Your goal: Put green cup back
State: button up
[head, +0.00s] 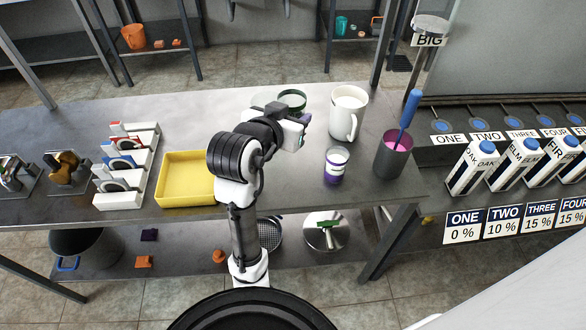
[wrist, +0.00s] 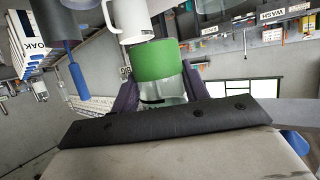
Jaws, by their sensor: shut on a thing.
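The green cup (wrist: 157,60) shows in the wrist view as a clear glass with a wide green band, between the two purple fingers of my gripper (wrist: 158,92). The gripper is shut on its clear part. In the head view the green cup (head: 292,97) is seen partly, as a dark round mouth with a green edge behind my gripper (head: 298,116). My wrist hides its lower part, so I cannot tell whether it touches the table. A similar cup with a purple band (head: 334,168) stands upright on the table to the right, with white contents.
A white jug (head: 346,112) stands right of my gripper. A grey pot with pink contents and a blue-handled tool (head: 393,155) is further right. A yellow tray (head: 184,178) lies left of my arm. Cartons (head: 471,166) line the right counter. The table behind the tray is clear.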

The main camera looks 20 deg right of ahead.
notch_tip(320, 180, down, 17)
jog(key=shift+f, duration=0.1)
dwell(0.4)
jog(key=shift+f, duration=0.2)
jog(key=o, duration=1)
jog(key=shift+o, duration=0.2)
